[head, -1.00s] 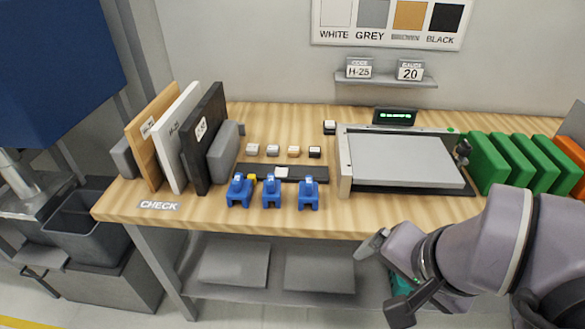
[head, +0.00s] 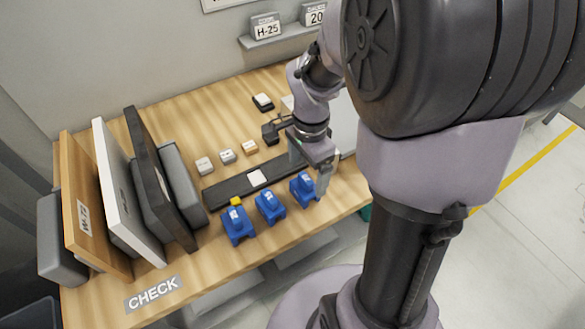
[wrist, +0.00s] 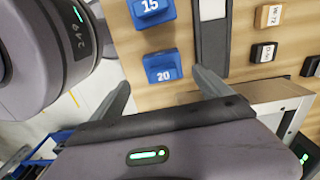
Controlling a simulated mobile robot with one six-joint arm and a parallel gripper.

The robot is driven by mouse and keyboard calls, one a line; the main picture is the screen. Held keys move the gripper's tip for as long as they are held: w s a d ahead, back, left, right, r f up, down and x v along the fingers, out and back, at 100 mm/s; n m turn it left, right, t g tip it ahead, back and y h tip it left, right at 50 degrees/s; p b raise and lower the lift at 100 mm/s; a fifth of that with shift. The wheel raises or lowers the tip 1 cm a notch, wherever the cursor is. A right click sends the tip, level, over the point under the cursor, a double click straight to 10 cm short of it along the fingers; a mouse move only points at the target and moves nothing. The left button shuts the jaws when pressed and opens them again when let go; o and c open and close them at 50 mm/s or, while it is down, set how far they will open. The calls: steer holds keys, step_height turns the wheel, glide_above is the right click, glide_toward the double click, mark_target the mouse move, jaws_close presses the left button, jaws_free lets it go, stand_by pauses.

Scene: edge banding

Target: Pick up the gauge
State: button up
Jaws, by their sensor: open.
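Three blue gauges stand in a row near the table's front edge: the left one (head: 237,226), the middle one (head: 269,206) and the right one (head: 304,188). In the wrist view the nearest gauge (wrist: 163,68) reads 20 and the one beyond it (wrist: 150,12) reads 15. My gripper (head: 311,168) is by the right gauge in the head view. In the wrist view its open fingers (wrist: 163,86) stand apart, with gauge 20 in the gap between and slightly beyond them. Contact with the gauge is not visible.
A dark strip (head: 225,190) with a white piece lies behind the gauges. Small colour blocks, such as the wood one (head: 249,147), sit farther back. Upright panels (head: 128,192) stand at the left.

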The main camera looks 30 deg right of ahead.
mark_target(306, 178)
steer(key=f+b, duration=0.1)
steer(key=f, duration=0.1)
steer(key=f+b, duration=0.1)
steer(key=f, duration=0.1)
steer(key=f+b, duration=0.1)
steer(key=f, duration=0.1)
steer(key=shift+w, duration=0.3)
steer(key=shift+r, duration=0.15)
steer(key=c, duration=1.6)
steer(key=shift+o, duration=0.2)
step_height(306, 178, up, 4)
steer(key=p, duration=0.2)
steer(key=shift+p, duration=0.35)
steer(key=s+d+r+p, duration=0.1)
steer(key=s+d, duration=0.4)
steer(key=s, duration=1)
steer(key=shift+d+p, duration=0.2)
steer(key=shift+p, duration=0.6)
